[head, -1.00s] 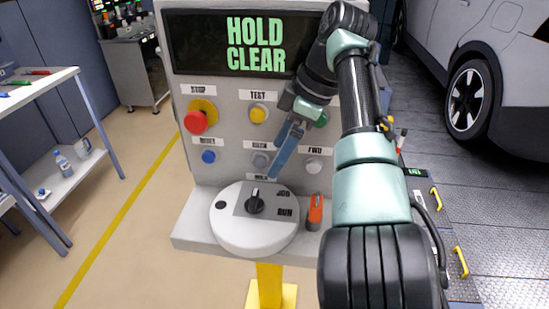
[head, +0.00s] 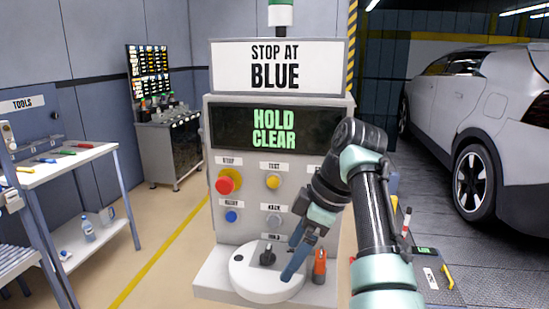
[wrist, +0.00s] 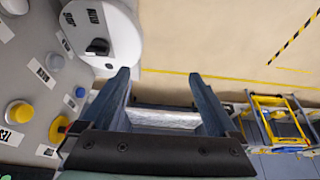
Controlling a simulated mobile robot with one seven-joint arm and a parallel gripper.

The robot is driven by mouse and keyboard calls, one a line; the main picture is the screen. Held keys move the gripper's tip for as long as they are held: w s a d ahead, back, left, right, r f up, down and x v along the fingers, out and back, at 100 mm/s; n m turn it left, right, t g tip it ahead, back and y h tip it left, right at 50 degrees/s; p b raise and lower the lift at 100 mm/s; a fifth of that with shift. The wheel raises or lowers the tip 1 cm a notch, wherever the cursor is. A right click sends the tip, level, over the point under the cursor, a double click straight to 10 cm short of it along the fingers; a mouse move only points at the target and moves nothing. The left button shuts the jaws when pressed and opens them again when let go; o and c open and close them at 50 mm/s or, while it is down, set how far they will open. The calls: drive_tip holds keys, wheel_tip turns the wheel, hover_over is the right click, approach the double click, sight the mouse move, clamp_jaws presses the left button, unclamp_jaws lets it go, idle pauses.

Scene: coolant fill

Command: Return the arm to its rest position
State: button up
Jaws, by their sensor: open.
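My gripper (head: 295,264) is in front of the lower part of the grey control panel (head: 248,243), close to the round white selector (head: 262,283) in the picture. In the wrist view its two blue fingers (wrist: 163,92) are spread apart with nothing between them. The selector with its black knob (wrist: 98,47) shows at the upper left of the wrist view, apart from the fingers. My arm reaches in from the lower right of the head view and hides the right part of the panel's buttons.
The panel has a red stop button (head: 228,182), a yellow button (head: 273,181) and a blue button (head: 231,216). Its screen (head: 273,129) reads HOLD CLEAR, under a STOP AT BLUE sign (head: 276,67). A tool table (head: 75,158) stands left, a car (head: 480,120) right. Floor between table and panel is clear.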

drive_tip(key=w+a+r+m+t+p, duration=0.1)
drive_tip(key=w+a+r+m+t, duration=0.2)
drive_tip(key=w+a+r+t, duration=0.3)
wheel_tip(320, 180, up, 15)
drive_tip(key=a+m+t+p, duration=0.2)
drive_tip(key=m+t, duration=0.2)
drive_tip(key=t, duration=0.5)
drive_tip(key=s+d+r+m+t+h+p, duration=0.1)
drive_tip(key=s+r+m+t, duration=0.3)
drive_tip(key=s+r, duration=0.5)
drive_tip(key=s+d+r+m+t+h+p, duration=0.1)
drive_tip(key=s+d+r+m+t+h, duration=0.2)
drive_tip(key=s+r+t, duration=0.4)
drive_tip(key=s+r+m, duration=0.1)
drive_tip(key=s+r, duration=0.2)
drive_tip(key=s, duration=0.6)
drive_tip(key=shift+s+d+m, duration=0.2)
drive_tip(key=shift+s+m, duration=0.1)
drive_tip(key=shift+s, duration=0.1)
